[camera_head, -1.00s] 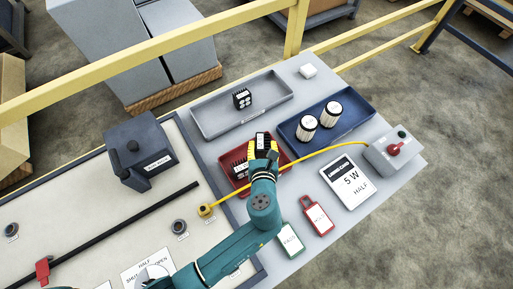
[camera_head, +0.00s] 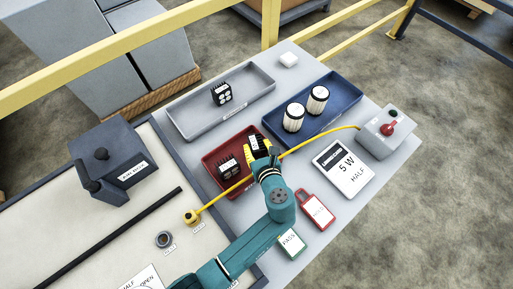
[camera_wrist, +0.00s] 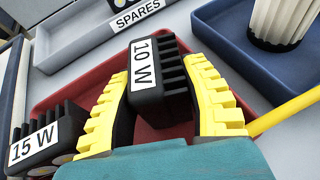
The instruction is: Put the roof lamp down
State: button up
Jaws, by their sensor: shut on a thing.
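My gripper (camera_wrist: 165,105) is shut on a black finned roof lamp labelled "10 W" (camera_wrist: 158,80), one yellow ribbed finger on each side. In the head view the held lamp (camera_head: 257,143) is over the right part of the red tray (camera_head: 212,160). I cannot tell whether it touches the tray floor. A second finned lamp labelled "15 W" (camera_wrist: 38,140) sits in the red tray to the left of my gripper; it also shows in the head view (camera_head: 228,168). A third finned lamp (camera_head: 221,93) stands in the grey tray (camera_head: 180,120) labelled "SPARES" in the wrist view.
A blue tray (camera_head: 345,92) with two pleated filters (camera_head: 294,117) stands right of the red tray. A yellow cable (camera_head: 320,136) runs close by my gripper to a grey switch box (camera_head: 385,132). A "5 W HALF" card (camera_head: 344,168) and red and green tags lie at the right.

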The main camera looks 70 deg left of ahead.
jog(key=shift+w+r, duration=0.1)
jog(key=shift+r, duration=0.05)
jog(key=shift+f, duration=0.3)
jog(key=o, duration=1.1)
jog(key=shift+o, duration=0.2)
jog(key=shift+r, duration=0.4)
jog(key=p+v, duration=0.3)
jog(key=v, duration=0.8)
jog(key=shift+d, duration=0.45)
